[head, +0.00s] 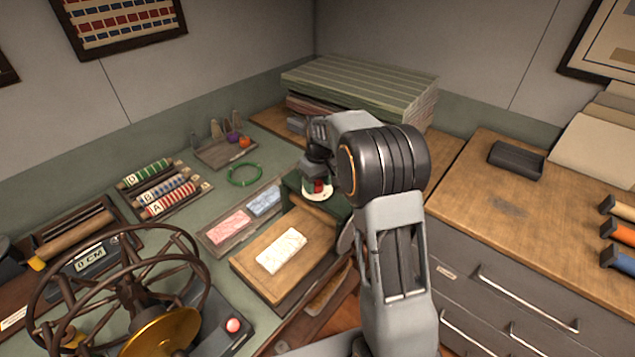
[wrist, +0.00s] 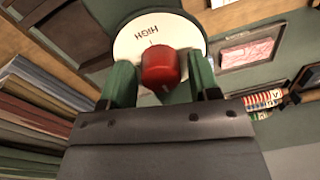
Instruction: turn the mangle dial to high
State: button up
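The mangle dial is a round white plate (head: 309,194) on a dark green housing; in the wrist view the plate (wrist: 125,45) reads HIGH at its upper edge, with a short tick under the word. Its red knob (head: 319,187) stands at the middle; the knob (wrist: 160,69) also fills the centre of the wrist view. My gripper (wrist: 163,80) has its two green fingers on either side of the knob, with a narrow gap visible at the right finger. I cannot make out a pointer on the knob. The lower dial face is hidden by knob and fingers.
A wooden board with a pale patterned block (head: 281,251) lies in front of the dial. A striped stack (head: 360,85) stands behind it. A spoked handwheel (head: 120,290) is at lower left. A drawer cabinet with a wooden top (head: 500,205) is at right.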

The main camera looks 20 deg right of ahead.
jog(key=c, duration=0.7)
jog(key=shift+c, duration=0.2)
